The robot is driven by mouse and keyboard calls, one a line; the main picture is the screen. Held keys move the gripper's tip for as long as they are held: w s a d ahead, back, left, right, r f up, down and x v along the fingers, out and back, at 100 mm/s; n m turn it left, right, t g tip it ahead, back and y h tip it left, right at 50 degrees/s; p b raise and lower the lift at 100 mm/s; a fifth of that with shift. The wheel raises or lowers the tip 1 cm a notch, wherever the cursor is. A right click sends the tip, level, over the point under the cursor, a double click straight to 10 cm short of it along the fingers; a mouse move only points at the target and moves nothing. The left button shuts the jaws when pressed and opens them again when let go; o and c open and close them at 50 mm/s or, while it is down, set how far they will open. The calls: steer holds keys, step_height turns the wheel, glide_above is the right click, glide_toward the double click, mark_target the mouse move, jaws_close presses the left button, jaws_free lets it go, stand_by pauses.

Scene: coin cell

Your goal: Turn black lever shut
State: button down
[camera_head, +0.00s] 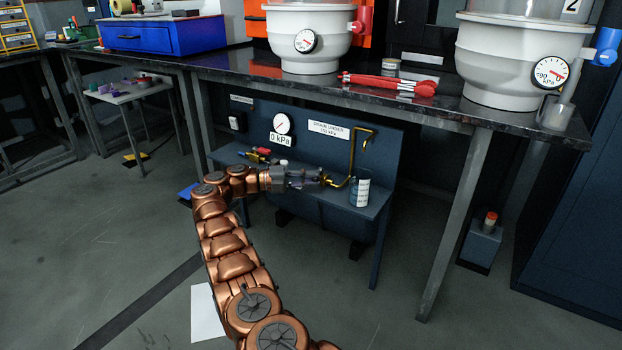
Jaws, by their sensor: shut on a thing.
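My gripper (322,178) reaches in from the left, low in front of the blue drain panel (375,150). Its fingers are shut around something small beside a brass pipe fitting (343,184). This seems to be the black lever, but the fingers hide it and its angle cannot be told. A bent brass pipe (352,150) rises from near the fitting. A round gauge (282,124) labelled 0 kPa and a "drain under" label (328,129) are on the panel. A red-handled brass valve (263,152) is left of the gauge.
A clear beaker (361,192) stands close to the right of my gripper on the blue shelf (374,208). Above is a dark bench (440,108) with white vessels (310,45) and a red tool (390,84). Bench legs stand at both sides. The floor in front is largely open.

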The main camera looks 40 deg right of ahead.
steer(key=shift+s, duration=0.1)
steer(key=c, duration=1.1)
jaws_free()
